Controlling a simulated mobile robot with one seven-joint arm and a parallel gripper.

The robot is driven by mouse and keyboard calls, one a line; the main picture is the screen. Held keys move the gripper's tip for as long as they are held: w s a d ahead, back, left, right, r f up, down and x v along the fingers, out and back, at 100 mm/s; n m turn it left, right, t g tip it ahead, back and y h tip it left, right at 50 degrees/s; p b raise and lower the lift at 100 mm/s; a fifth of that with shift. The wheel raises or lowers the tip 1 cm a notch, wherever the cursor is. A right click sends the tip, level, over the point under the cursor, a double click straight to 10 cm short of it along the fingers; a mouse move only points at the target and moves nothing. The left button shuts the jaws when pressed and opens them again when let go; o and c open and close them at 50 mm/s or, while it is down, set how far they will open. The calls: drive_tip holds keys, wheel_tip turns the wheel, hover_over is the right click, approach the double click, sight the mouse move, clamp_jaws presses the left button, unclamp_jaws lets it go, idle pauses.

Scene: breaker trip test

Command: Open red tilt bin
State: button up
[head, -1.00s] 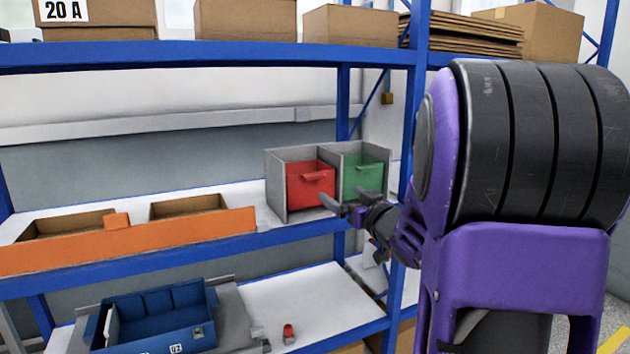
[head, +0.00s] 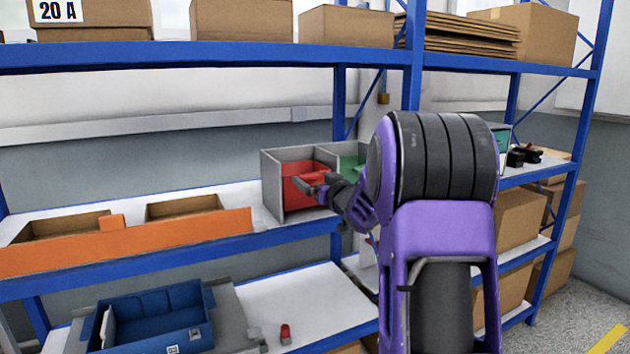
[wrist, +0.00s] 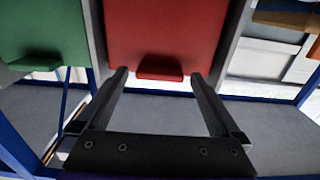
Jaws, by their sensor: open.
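The red tilt bin (head: 302,183) sits in the left bay of a grey two-bay housing (head: 271,187) on the middle shelf. It looks closed in the head view, with its front partly hidden by my gripper (head: 313,186). In the wrist view the red bin (wrist: 166,35) fills the top centre, with its protruding red handle (wrist: 160,68) at its edge. My gripper (wrist: 161,85) is open there, with one finger on each side of the handle. I see no finger closed on the handle; whether they touch the bin is unclear.
A green bin (head: 350,162) sits beside the red one, partly hidden by my arm; it also shows in the wrist view (wrist: 45,35). An orange-fronted tray (head: 130,241) lies to the left. A blue bin (head: 155,318) and a small red object (head: 286,334) are on the lower shelf.

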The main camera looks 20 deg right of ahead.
clamp_jaws()
idle(0.3)
drive_tip(key=shift+s+f, duration=0.35)
drive_tip(key=shift+f, duration=0.05)
idle(0.6)
drive_tip(key=shift+s+f+b, duration=1.45)
drive_tip(key=shift+s+f, duration=0.15)
drive_tip(key=shift+s, duration=0.2)
drive_tip(key=shift+c, duration=1.1)
unclamp_jaws()
drive_tip(key=shift+o, duration=1.1)
drive_tip(key=shift+w, duration=0.15)
drive_tip(key=shift+r, duration=0.2)
